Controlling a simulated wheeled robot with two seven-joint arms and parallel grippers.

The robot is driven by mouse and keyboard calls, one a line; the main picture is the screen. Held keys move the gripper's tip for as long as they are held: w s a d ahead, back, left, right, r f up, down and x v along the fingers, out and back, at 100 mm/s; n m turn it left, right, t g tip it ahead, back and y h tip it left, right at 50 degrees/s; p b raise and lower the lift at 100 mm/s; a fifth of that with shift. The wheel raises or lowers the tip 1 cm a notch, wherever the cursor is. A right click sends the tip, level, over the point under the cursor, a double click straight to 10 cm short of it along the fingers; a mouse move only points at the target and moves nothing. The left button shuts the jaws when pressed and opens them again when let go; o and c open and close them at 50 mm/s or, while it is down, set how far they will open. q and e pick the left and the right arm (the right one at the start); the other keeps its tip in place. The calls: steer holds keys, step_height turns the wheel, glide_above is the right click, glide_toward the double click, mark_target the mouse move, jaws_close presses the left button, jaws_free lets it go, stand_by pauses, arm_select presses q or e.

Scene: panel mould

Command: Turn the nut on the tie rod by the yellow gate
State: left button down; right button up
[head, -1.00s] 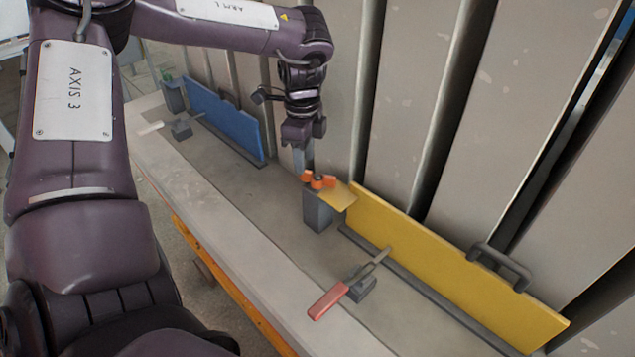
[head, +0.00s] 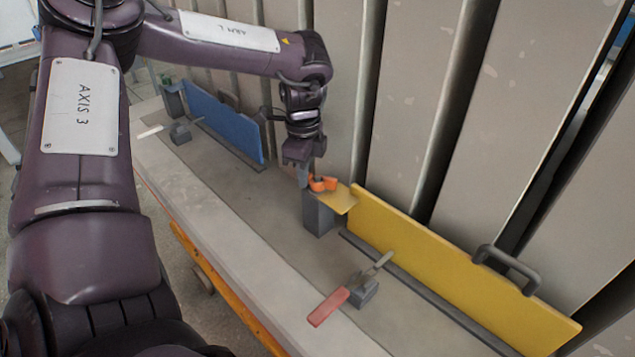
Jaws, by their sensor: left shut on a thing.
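The yellow gate (head: 455,265) stands upright along the ribbed panel at the right. At its left end a yellow plate (head: 340,198) lies by the top of a dark grey post (head: 318,215). The orange nut (head: 324,184) sits on top of this post. The tie rod itself is mostly hidden. My left gripper (head: 307,178) reaches down from above and is shut on the nut, with the fingers partly hiding each other. My right gripper is not in view.
A clamp with a red handle (head: 328,306) is in front of the yellow gate. A blue gate (head: 225,122) stands farther back, with a white-handled clamp (head: 150,132) beside it. The ribbed panel (head: 400,100) rises close behind my gripper. The bench surface (head: 235,195) between is clear.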

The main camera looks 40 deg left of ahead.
arm_select(q)
steer(key=shift+s+d+f+n+b, duration=0.1)
steer(key=shift+f+n+b, duration=0.15)
steer(key=shift+n+b, duration=0.6)
steer(key=shift+s+n+b, duration=0.15)
steer(key=shift+n+b, duration=0.25)
steer(key=shift+n, duration=0.05)
steer(key=shift+s+d+r+n, duration=0.1)
steer(key=shift+r+n, duration=0.05)
steer(key=shift+n, duration=0.15)
steer(key=shift+r, duration=0.1)
